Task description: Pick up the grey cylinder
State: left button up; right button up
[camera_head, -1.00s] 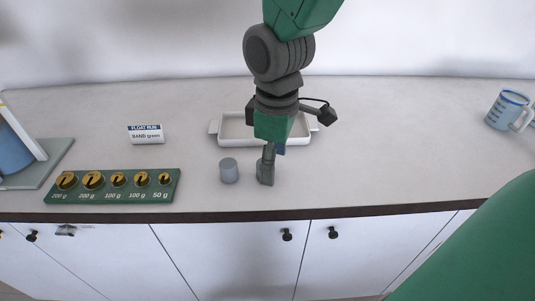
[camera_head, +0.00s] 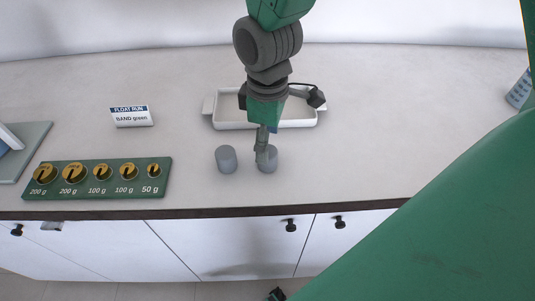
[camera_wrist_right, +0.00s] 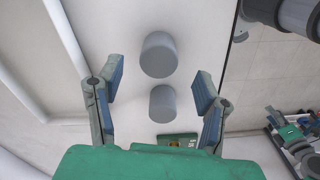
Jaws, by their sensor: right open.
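Two plain grey cylinders stand upright on the counter in the head view. The left one (camera_head: 227,159) is in full view; the right one (camera_head: 267,162) is partly hidden behind my right gripper (camera_head: 262,157). In the right wrist view my right gripper (camera_wrist_right: 160,82) is open and empty, with blue-padded fingers spread wide. There, one cylinder (camera_wrist_right: 163,103) shows between the fingers and the other (camera_wrist_right: 158,54) lies beyond the fingertips. Which cylinder the task means cannot be told. My left gripper is not in view.
A white tray (camera_head: 228,125) stands behind the cylinders. A green board of brass weights (camera_head: 97,179) and a label card (camera_head: 131,117) are to the left. The counter's front edge (camera_head: 200,213) is close. A blue jug (camera_head: 519,90) is at far right; right counter is clear.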

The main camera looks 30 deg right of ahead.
aim_at(272, 165)
notch_tip(272, 165, down, 5)
jog(key=shift+r, duration=0.15)
jog(key=shift+w+f, duration=0.15)
jog(key=shift+f, duration=0.35)
jog(key=shift+d+r, duration=0.1)
jog(key=c, duration=1.3)
